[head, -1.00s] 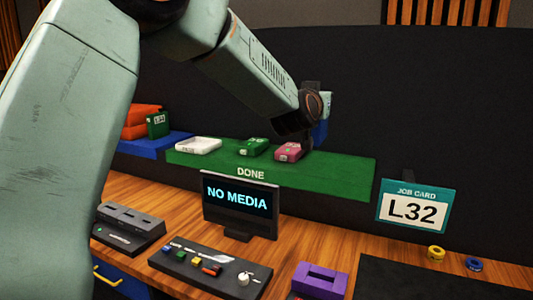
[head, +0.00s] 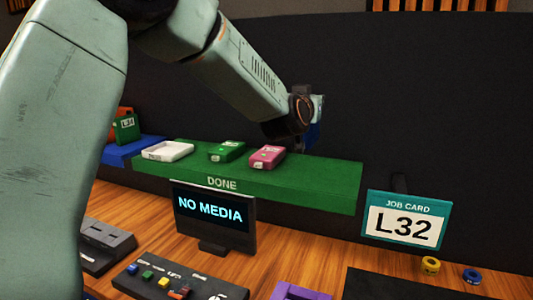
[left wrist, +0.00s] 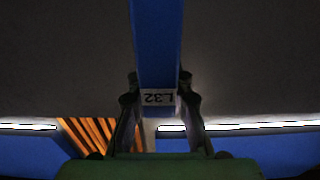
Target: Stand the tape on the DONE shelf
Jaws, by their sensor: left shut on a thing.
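The blue tape (left wrist: 157,45) is between the fingers of my left gripper (left wrist: 158,103) in the left wrist view. Its white label reads L32 and appears upside down there. In the head view my left gripper (head: 311,112) is over the back right part of the green DONE shelf (head: 325,185). Whether the tape touches the shelf is hidden. My right gripper is not in view.
The shelf's right end is bare. A job card (head: 405,220) reads L32. A screen (head: 212,210) reads NO MEDIA.

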